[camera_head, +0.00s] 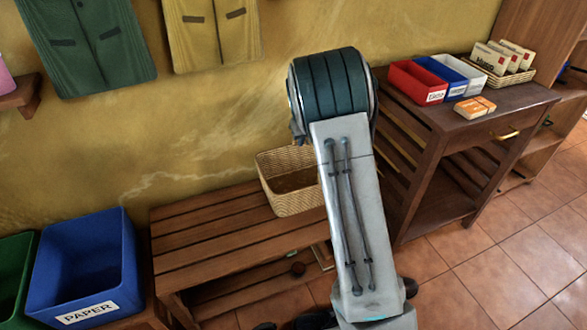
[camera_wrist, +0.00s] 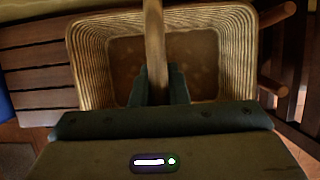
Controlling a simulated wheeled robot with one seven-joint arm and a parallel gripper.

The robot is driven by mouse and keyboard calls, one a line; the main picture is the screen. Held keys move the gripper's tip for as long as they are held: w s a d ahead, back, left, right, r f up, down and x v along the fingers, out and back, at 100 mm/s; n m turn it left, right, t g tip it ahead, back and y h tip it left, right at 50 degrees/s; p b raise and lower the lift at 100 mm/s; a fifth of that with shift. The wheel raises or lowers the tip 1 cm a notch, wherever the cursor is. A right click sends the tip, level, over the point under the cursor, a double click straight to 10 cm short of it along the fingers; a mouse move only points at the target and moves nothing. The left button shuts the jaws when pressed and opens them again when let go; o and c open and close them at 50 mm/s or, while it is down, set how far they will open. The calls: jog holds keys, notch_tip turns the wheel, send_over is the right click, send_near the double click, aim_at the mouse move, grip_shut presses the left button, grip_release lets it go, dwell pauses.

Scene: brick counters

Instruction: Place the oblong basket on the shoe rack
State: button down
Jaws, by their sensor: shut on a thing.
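The oblong basket (camera_head: 297,197) is woven and tan; it appears over the right end of the shoe rack in the head view, upright and partly hidden by my arm. The basket's ribbed wall (camera_wrist: 90,65) and empty brown bottom fill the middle of the wrist view. My gripper (camera_wrist: 158,92) is shut on its wooden handle, above the basket's opening; the head view hides the gripper behind my arm. The shoe rack (camera_head: 207,238) is a low brown slatted bench against the wall. Whether the basket's bottom touches the slats or hangs just above them cannot be told.
Blue (camera_head: 85,262) and green (camera_head: 14,275) bins stand left of the rack. A dark wooden side table (camera_head: 470,125) with red, blue and white boxes stands close on the right. The rack's left slats are bare. Small items lie on its lower level.

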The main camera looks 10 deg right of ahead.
jog(key=s+a+f+b, duration=0.2)
jog(key=a+f, duration=0.1)
jog(key=f, duration=0.3)
jog(key=shift+s+a+f, duration=0.15)
jog(key=shift+s+f, duration=0.05)
jog(key=shift+s, duration=0.15)
jog(key=c, duration=1.4)
grip_release()
jog(key=shift+f, duration=0.1)
